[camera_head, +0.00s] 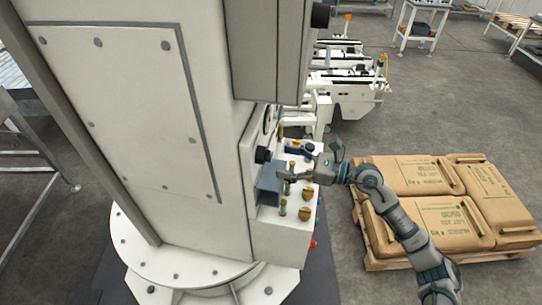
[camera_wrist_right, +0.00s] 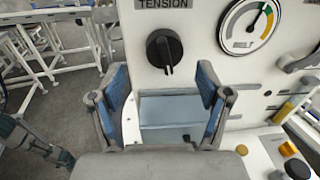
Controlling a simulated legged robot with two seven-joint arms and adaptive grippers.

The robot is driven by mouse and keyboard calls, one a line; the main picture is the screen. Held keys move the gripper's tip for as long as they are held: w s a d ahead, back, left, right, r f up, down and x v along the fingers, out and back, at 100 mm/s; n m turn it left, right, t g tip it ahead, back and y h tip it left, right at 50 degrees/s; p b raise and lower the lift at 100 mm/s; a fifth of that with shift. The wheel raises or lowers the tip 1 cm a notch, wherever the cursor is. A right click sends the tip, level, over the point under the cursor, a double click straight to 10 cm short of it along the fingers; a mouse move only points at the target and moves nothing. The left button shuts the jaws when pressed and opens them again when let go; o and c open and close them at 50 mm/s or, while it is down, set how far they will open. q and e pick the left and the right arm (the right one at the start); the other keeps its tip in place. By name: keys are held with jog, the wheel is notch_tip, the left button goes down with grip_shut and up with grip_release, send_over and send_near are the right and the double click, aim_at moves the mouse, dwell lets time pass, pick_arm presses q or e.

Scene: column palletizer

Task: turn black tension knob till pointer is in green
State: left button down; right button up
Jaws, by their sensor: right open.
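The black tension knob (camera_wrist_right: 164,49) sticks out of a white panel under a "TENSION" label in the right wrist view. Its ridge stands roughly upright. It also shows in the head view (camera_head: 263,155) on the column's side. A round gauge (camera_wrist_right: 248,26) with coloured sectors, green among them, is right of the knob. My left gripper is not seen.
A grey-blue box-like ledge (camera_wrist_right: 183,112) juts below the knob. Yellow and black buttons (camera_wrist_right: 289,150) and brass-coloured knobs (camera_head: 305,213) sit on the console top. A pallet with brown sacks (camera_head: 415,176) stands on the floor at right. A white conveyor (camera_head: 350,88) is behind.

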aim_at(270, 158)
jog(key=p+x, duration=0.1)
jog(key=x, duration=0.3)
jog(key=shift+w+a, duration=0.15)
jog(key=shift+a, duration=0.25)
jog(key=shift+d, duration=0.1)
jog(key=shift+c, duration=0.3)
jog(key=c, duration=1.1)
jog(key=shift+f, duration=0.1)
jog(key=m+p, duration=0.2)
jog(key=shift+r+p, duration=0.3)
jog(key=shift+p, duration=0.1)
jog(key=shift+f+m+p, duration=0.15)
jog(key=shift+m+p, duration=0.3)
jog(key=shift+m, duration=0.05)
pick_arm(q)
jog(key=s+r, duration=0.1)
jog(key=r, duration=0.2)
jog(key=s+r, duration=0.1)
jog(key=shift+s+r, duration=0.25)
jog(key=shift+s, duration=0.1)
pick_arm(e)
jog(key=shift+f, duration=0.15)
